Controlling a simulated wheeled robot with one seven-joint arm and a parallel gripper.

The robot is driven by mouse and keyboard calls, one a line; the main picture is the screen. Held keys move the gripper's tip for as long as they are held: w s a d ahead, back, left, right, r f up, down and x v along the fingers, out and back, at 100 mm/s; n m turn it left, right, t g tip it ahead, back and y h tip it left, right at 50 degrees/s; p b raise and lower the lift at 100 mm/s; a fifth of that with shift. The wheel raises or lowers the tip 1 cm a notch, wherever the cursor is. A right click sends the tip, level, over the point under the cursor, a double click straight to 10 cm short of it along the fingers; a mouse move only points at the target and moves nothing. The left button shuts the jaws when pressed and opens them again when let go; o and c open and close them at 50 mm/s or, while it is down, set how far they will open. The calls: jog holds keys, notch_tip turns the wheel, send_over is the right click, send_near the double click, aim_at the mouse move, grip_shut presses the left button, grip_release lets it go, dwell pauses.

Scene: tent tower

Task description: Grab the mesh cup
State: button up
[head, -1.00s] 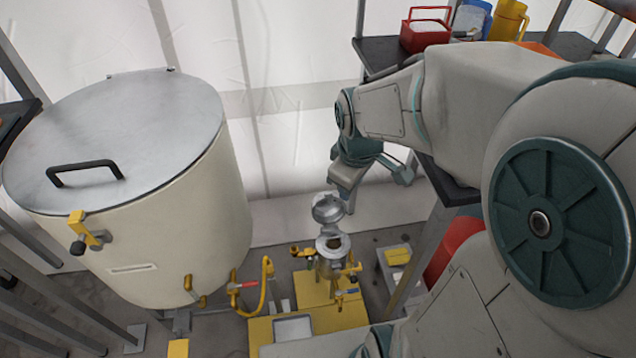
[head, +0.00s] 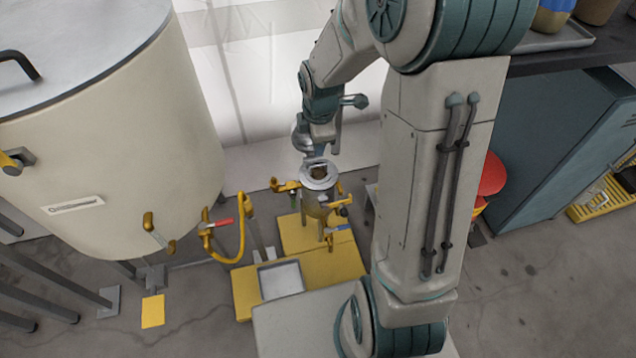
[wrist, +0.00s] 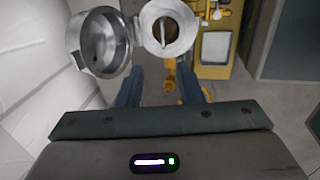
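A small metal vessel (head: 319,180) stands on a yellow base, its hinged round lid (wrist: 101,43) swung open. In the wrist view the vessel's round mouth (wrist: 182,50) shows a brown interior with a thin bar across it. This may be the mesh cup seated inside, but I cannot make out any mesh. My gripper (wrist: 163,78) is open and empty, its two blue fingers spread apart below the vessel mouth in the wrist view. In the head view my gripper (head: 325,143) is just above and behind the vessel, close to the lid.
A large cream tank (head: 105,140) stands at left. Yellow pipes and valves (head: 242,225) surround the vessel. The yellow base (head: 347,262) holds a grey tray (head: 281,279). A dark cabinet (head: 560,150) and a red object (head: 491,175) are at right.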

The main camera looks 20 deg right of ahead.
jog(key=b, duration=0.2)
send_over(314, 167)
jog(key=f, duration=0.6)
jog(key=shift+s+d, duration=0.15)
jog(key=shift+s, duration=0.15)
jog(key=f+b, duration=0.2)
jog(key=f, duration=0.1)
jog(key=f+b, duration=0.1)
jog(key=f, duration=0.1)
jog(key=shift+w+f, duration=0.2)
jog(key=shift+w, duration=0.05)
jog(key=shift+r, duration=0.1)
grip_shut()
